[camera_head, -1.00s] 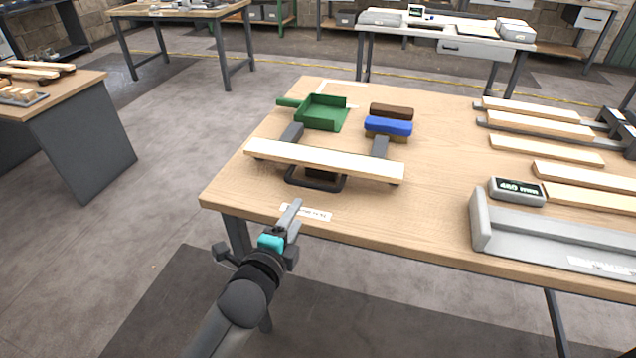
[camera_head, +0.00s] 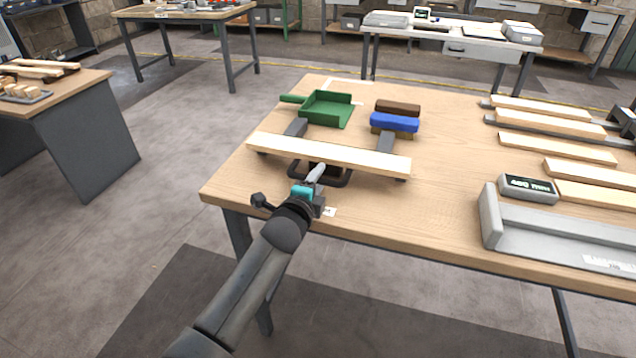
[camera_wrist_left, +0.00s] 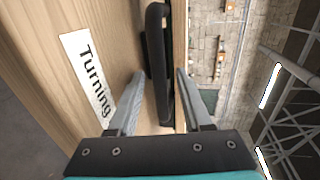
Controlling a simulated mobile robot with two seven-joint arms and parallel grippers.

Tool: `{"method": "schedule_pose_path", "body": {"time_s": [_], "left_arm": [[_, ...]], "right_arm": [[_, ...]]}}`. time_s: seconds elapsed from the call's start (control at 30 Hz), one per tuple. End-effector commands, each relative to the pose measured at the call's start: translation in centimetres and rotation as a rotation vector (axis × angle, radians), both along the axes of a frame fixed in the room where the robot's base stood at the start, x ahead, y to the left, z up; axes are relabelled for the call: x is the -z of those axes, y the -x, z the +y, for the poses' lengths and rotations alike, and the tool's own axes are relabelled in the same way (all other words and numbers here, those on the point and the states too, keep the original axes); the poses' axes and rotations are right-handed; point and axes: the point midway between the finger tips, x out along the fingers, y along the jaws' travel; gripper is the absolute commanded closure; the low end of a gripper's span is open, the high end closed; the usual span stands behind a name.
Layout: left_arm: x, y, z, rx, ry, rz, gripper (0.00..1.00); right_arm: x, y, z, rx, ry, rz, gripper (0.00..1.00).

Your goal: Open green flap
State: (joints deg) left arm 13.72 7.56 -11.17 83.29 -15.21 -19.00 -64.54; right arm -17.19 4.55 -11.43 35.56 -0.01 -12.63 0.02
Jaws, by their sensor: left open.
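No part that is clearly a green flap shows. The green thing in the head view is an open dustpan-like tray (camera_head: 327,108) with a handle on its left, lying at the back left of the workbench. My left gripper (camera_head: 319,168) is at the bench's front edge, by a black looped handle (camera_head: 343,183) below a pale board. In the left wrist view my open left gripper (camera_wrist_left: 158,85) has a finger on each side of the black handle (camera_wrist_left: 156,50). Whether the fingers touch it I cannot tell. My right gripper is not in view.
The pale board (camera_head: 370,157) rests across dark supports. A blue-topped brush (camera_head: 394,123) and a brown block (camera_head: 398,107) lie behind it. A grey metal channel (camera_head: 560,236) and several planks are at right.

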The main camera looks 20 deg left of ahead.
Motion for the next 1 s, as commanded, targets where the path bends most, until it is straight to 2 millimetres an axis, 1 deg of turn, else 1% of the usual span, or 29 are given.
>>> {"method": "schedule_pose_path", "body": {"time_s": [0.3, 0.73, 0.77, 1.0], "left_arm": [[0.02, -0.19, -0.03, 0.0, 0.0, 0.0, 0.5], [0.03, -0.16, -0.02, 0.0, 0.0, 0.0, 0.99], [0.03, -0.16, -0.02, 0.0, 0.0, 0.0, 1.0], [0.04, -0.15, -0.01, 0.0, 0.0, 0.001, 1.0]], "right_arm": [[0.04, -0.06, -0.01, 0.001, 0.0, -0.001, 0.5], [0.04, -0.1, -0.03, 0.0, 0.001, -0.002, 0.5], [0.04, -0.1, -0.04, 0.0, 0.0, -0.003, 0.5], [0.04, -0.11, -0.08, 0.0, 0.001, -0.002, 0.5]]}}
